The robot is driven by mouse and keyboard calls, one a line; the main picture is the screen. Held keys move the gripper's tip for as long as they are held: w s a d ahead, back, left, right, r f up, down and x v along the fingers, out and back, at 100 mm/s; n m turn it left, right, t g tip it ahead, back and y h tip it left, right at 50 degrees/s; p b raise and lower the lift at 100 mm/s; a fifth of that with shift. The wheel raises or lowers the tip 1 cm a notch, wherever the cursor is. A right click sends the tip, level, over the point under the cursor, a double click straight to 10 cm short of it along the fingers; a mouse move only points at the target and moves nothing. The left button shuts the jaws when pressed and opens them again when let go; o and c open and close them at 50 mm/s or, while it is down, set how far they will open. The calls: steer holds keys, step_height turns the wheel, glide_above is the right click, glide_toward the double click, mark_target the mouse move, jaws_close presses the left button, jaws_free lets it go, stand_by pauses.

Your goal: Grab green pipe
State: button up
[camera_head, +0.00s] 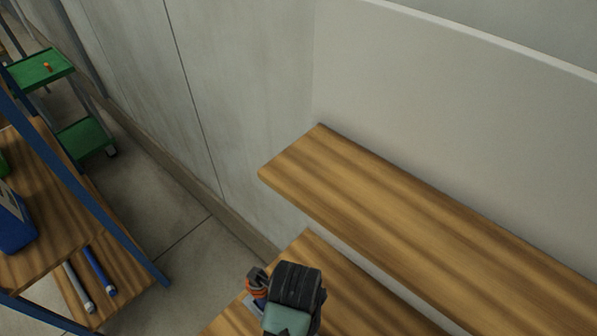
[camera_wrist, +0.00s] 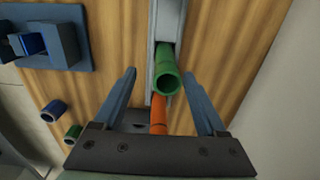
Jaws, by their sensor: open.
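In the wrist view, a green pipe (camera_wrist: 167,80) points its open round end toward the camera. It sits in a grey channel-like holder (camera_wrist: 153,40) against a wooden surface. My gripper (camera_wrist: 160,74) is open, with one finger to the left and one to the right of this green pipe; neither finger visibly touches it. An orange pipe (camera_wrist: 158,118) lies just below the green one, partly hidden by the gripper body. In the head view, the green pipe is hidden behind my wrist.
A blue bracket (camera_wrist: 62,42) and a blue pipe end (camera_wrist: 53,110) lie left of my gripper. In the head view, a wooden shelf (camera_head: 400,225) stands above a wooden bench (camera_head: 350,295) by the wall. A blue-framed rack (camera_head: 125,235) stands at left, beyond open floor (camera_head: 185,222).

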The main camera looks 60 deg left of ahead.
steer(key=shift+s+f, duration=0.15)
steer(key=shift+f, duration=0.3)
steer(key=shift+w+a+f+p, duration=0.1)
steer(key=shift+w+f+p, duration=0.1)
steer(key=shift+f, duration=0.75)
steer(key=shift+w+a+f+p, duration=0.1)
steer(key=shift+f+p, duration=0.15)
steer(key=shift+f, duration=0.75)
steer(key=shift+w+a+f+p, duration=0.1)
steer(key=shift+w+f+p, duration=0.1)
steer(key=shift+f, duration=0.75)
steer(key=shift+d, duration=0.1)
jaws_close()
